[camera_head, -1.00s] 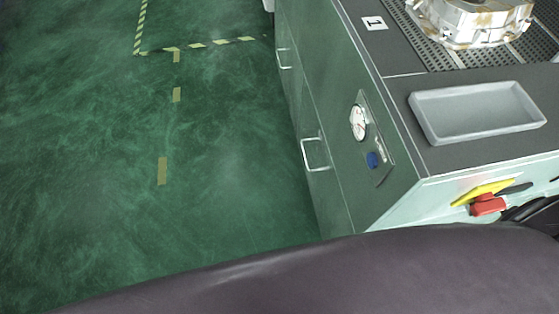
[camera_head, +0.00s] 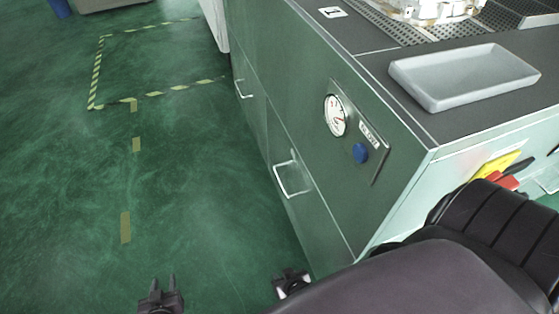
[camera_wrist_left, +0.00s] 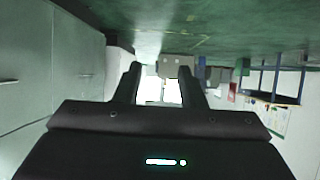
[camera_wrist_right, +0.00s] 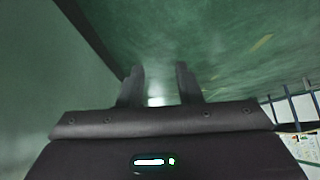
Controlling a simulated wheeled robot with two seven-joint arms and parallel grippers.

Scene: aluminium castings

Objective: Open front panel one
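The green cabinet front (camera_head: 335,190) has two lower panels with pale bar handles. The nearer panel (camera_head: 322,215) has a handle (camera_head: 293,179); the farther panel has a handle (camera_head: 243,91). Both panels look closed; I cannot read a number on either. My left gripper (camera_head: 164,284) is open and empty over the floor, left of the cabinet and apart from it. My right gripper (camera_head: 291,276) is open, below the nearer handle in the picture and close to the cabinet's lower front; my own arm partly hides it. In the wrist views, both left fingers (camera_wrist_left: 163,84) and right fingers (camera_wrist_right: 161,86) stand apart with nothing between.
A gauge (camera_head: 335,115) and a blue knob (camera_head: 360,153) sit on the upper front. On top are a grey tray (camera_head: 463,77), a label "1" (camera_head: 332,12) and a metal casting (camera_head: 430,8). Green floor (camera_head: 190,180) left of the cabinet is clear, with yellow tape marks.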

